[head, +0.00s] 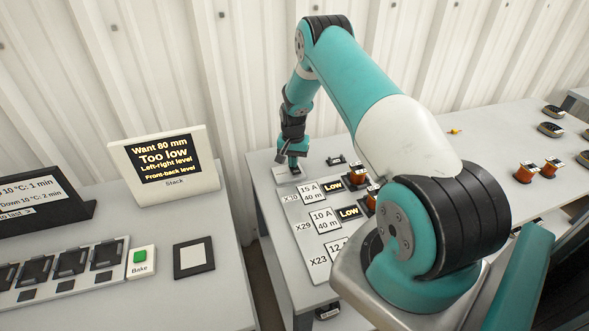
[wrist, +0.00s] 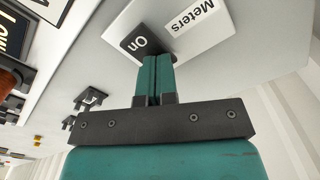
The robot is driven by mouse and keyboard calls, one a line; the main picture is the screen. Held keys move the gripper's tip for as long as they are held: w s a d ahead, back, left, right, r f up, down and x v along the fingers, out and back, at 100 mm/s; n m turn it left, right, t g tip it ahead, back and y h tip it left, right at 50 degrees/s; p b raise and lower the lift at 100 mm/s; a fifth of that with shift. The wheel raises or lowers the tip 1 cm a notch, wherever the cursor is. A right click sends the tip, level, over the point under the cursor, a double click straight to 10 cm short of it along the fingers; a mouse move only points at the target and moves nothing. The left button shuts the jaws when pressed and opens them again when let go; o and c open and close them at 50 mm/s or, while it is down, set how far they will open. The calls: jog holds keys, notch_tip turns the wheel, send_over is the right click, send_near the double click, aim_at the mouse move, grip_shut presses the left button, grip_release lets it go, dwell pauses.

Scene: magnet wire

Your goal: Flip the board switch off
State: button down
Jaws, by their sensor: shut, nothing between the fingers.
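The switch is a black rocker marked "On" (wrist: 138,42) on a light grey box (wrist: 205,38) labelled "Meters". The same box (head: 284,177) shows in the head view at the back left corner of the right-hand table. My gripper (head: 293,166) points down over this box. In the wrist view my gripper (wrist: 155,60) has its two teal fingers pressed together with nothing between them. The fingertips are at the near edge of the black rocker and hide part of it. I cannot tell whether they touch it.
Copper coils (head: 526,172) stand farther right. A display (head: 165,162) reading "Too low" and a green "Bake" button (head: 140,256) are on the left table. A gap separates the tables.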

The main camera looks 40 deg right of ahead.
jog(key=shift+r+p, duration=2.05)
jog(key=shift+r, duration=1.4)
jog(key=s+a+r+n+t+y, duration=0.15)
jog(key=a+r+n, duration=0.25)
jog(key=a+r, duration=0.8)
jog(key=s+a+r+n+g+y, duration=0.1)
jog(key=s+a+r+n, duration=0.3)
jog(key=a+r, duration=0.85)
jog(key=s+a+r+n, duration=0.3)
jog(key=s+a, duration=0.1)
jog(key=s, duration=0.4)
jog(key=s+a+r+n+y, duration=0.1)
jog(key=s+a+r+n, duration=0.2)
jog(key=s, duration=0.5)
jog(key=s+a+r+n, duration=0.2)
jog(key=s+a+n, duration=0.2)
jog(key=s+a, duration=0.3)
jog(key=shift+s+r+y, duration=0.35)
jog(key=shift+s+r, duration=0.05)
jog(key=shift+s, duration=0.55)
